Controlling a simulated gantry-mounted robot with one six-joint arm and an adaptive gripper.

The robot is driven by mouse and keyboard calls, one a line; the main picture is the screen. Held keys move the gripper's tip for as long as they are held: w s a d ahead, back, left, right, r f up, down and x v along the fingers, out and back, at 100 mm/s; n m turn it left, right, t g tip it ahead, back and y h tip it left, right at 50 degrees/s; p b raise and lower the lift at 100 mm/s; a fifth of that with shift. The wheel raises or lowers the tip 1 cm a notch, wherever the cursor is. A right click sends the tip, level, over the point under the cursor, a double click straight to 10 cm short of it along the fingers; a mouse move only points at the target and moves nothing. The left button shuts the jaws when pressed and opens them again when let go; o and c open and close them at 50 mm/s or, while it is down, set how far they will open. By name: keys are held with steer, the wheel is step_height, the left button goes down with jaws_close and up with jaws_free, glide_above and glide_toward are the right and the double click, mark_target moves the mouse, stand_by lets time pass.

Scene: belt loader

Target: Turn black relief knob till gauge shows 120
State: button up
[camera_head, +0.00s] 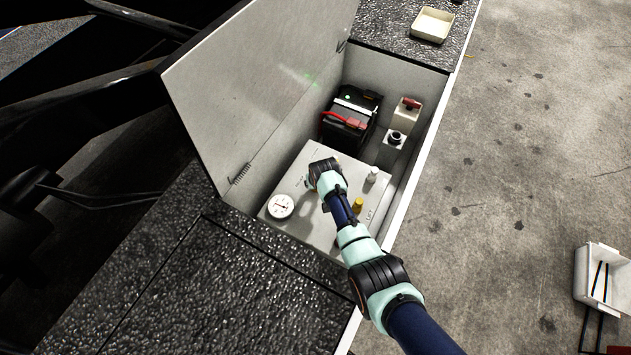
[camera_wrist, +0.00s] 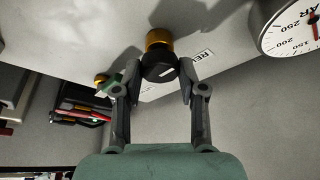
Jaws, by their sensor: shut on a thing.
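The black knob (camera_wrist: 160,66) has a white mark on its face and sits on a brass collar (camera_wrist: 159,38) in the wrist view. My gripper (camera_wrist: 158,75) is shut on it, one finger on each side. In the head view my wrist (camera_head: 326,176) is over the panel and hides the knob and the fingers. The round white pressure gauge (camera_head: 281,206) is on the panel left of my wrist. In the wrist view the gauge (camera_wrist: 290,28) is cut off by the frame edge; a red needle part shows, but I cannot read its value.
The light panel (camera_head: 311,221) also carries a yellow-topped fitting (camera_head: 357,204) and a pale fitting (camera_head: 373,174) close to my arm. A black battery (camera_head: 350,118) with red cable lies behind. The raised lid (camera_head: 255,85) stands at left. The compartment's right wall bounds the space.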

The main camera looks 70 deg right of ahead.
steer(key=o, duration=1.1)
steer(key=v, duration=1.2)
steer(key=shift+w, duration=0.1)
